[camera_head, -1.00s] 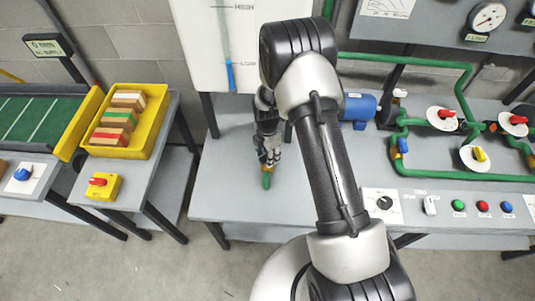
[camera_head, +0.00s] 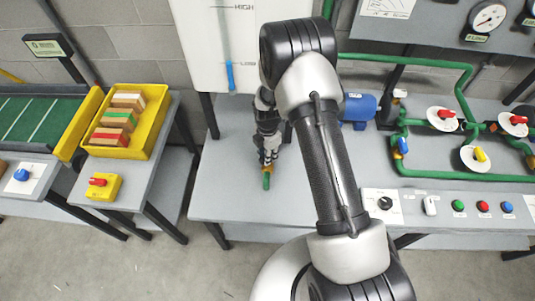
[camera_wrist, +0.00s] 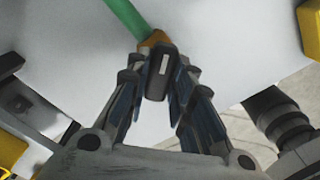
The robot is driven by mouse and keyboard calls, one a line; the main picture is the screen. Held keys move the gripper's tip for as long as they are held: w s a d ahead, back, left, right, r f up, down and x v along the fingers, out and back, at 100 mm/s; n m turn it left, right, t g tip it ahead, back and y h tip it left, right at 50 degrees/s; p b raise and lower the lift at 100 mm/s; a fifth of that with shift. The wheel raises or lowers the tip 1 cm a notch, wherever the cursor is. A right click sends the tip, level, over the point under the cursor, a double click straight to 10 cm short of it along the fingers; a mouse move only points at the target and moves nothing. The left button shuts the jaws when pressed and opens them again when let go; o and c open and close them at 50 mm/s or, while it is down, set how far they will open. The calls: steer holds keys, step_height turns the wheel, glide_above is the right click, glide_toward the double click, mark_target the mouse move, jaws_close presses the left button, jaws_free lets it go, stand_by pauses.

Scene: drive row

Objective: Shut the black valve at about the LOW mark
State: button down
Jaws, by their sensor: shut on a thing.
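The black valve handle (camera_wrist: 158,72) shows in the wrist view between the fingertips of my gripper (camera_wrist: 157,80), which is shut on it. The yellow valve body (camera_wrist: 154,39) sits just past the handle, with a green pipe (camera_wrist: 122,14) running from it. In the head view my gripper (camera_head: 268,157) points down at the valve on the grey bench, and the handle is hidden by the fingers. The white level board (camera_head: 202,40) carries HIGH and LOW marks. The blue column (camera_head: 230,76) in its tube has its top at about the LOW mark.
To the right are a blue motor (camera_head: 358,108), green pipework (camera_head: 455,178) with red and yellow handles, and a button panel (camera_head: 440,205). A yellow crate (camera_head: 157,128) of blocks stands on the left bench. The bench left of my gripper is clear.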

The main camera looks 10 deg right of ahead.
steer(key=m+b, duration=0.1)
steer(key=m, duration=0.3)
steer(key=shift+m+b, duration=0.4)
steer(key=shift+m, duration=1.4)
steer(key=c, duration=1.4)
jaws_free()
steer(key=shift+r, duration=0.1)
step_height(320, 180, up, 12)
